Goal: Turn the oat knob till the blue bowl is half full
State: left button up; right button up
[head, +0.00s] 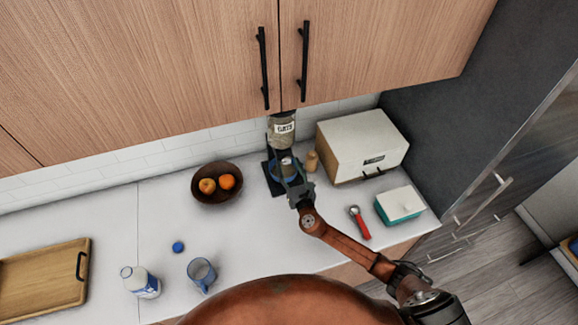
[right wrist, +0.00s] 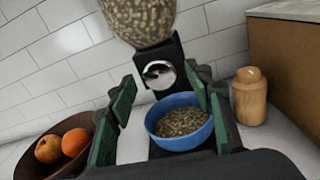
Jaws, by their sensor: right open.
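The oat dispenser (head: 284,129) stands against the tiled wall, its clear hopper of oats (right wrist: 140,18) at the top of the right wrist view. Its silver round knob (right wrist: 158,74) is on the black body below the hopper. The blue bowl (right wrist: 180,129) sits below the knob with oats in it; their surface lies below the rim, with some inner wall bare. My right gripper (right wrist: 160,80) is open, its fingers to either side of the knob and apart from it in the picture. In the head view this gripper (head: 291,180) partly hides bowl and dispenser. My left gripper is out of view.
A brown fruit bowl (head: 205,198) stands left of the dispenser. A wooden jar (head: 312,161) and a bread box (head: 350,150) stand right. A red-handled scoop (head: 361,225), teal butter dish (head: 385,208), mug (head: 201,273), bottle (head: 143,283) and wooden tray (head: 35,285) are on the counter.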

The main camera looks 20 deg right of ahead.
jog(key=shift+w, duration=0.1)
jog(key=c, duration=1.2)
jog(key=shift+o, duration=0.2)
jog(key=shift+f+m+b, duration=0.15)
jog(key=shift+m+b, duration=0.65)
jog(key=shift+b, duration=0.15)
jog(key=m+b, duration=0.5)
jog(key=m, duration=0.1)
jog(key=shift+m, duration=0.4)
jog(key=shift+m+b, duration=0.95)
jog(key=shift+m, duration=0.65)
